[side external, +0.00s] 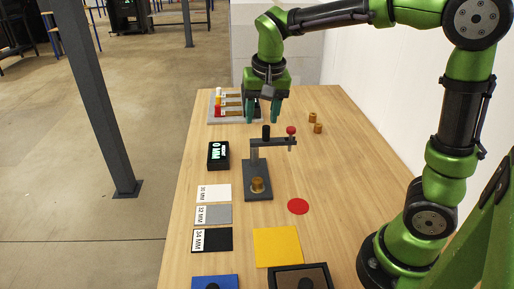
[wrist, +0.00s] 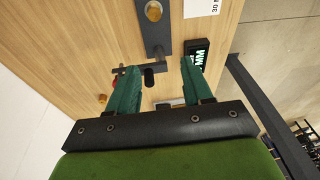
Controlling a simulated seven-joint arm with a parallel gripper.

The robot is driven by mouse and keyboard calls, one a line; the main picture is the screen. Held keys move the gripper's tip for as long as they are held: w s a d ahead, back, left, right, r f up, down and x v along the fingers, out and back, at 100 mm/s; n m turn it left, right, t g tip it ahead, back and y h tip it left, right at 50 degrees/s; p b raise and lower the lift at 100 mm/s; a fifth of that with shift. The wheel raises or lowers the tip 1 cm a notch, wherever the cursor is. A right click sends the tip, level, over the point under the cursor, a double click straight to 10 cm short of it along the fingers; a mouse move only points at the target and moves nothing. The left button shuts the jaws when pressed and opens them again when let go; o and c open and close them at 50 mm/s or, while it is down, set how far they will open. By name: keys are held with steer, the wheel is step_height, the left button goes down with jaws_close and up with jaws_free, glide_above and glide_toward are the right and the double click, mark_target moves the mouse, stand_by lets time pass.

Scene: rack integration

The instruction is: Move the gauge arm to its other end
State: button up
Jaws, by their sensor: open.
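The gauge stands mid-table in the side view, with a dark grey base (side external: 258,194), an upright grey post (side external: 254,158) and a horizontal gauge arm (side external: 275,142). The arm points right from the post. A red-topped pin (side external: 291,130) stands at its outer end, and a black knob (side external: 266,133) nearer the post. A brass bushing (side external: 257,184) sits on the base, to the arm's near side. My gripper (side external: 262,112) is open and empty, pointing down beyond the gauge. In the wrist view, the black knob (wrist: 149,77) shows between the open fingers (wrist: 158,66), apparently not touched.
A black display (side external: 218,155) stands left of the gauge. Cards marked 30 (side external: 214,193), 32 (side external: 213,215) and 34 MM (side external: 212,240) lie nearer. A grey rack (side external: 214,115) stands behind; two brass bushings (side external: 315,123) are at back right.

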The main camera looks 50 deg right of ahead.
mark_target(265, 127)
steer(key=w+d+r+m+g+h, duration=0.2)
steer(key=w+d+m+h, duration=0.25)
steer(key=w+m, duration=0.4)
steer(key=shift+m+y, duration=0.45)
steer(key=shift+m, duration=0.2)
steer(key=x, duration=0.5)
steer(key=s+x, duration=0.1)
steer(key=x, duration=1)
steer(key=shift+s+d, duration=0.1)
steer(key=shift+s, duration=0.3)
jaws_close()
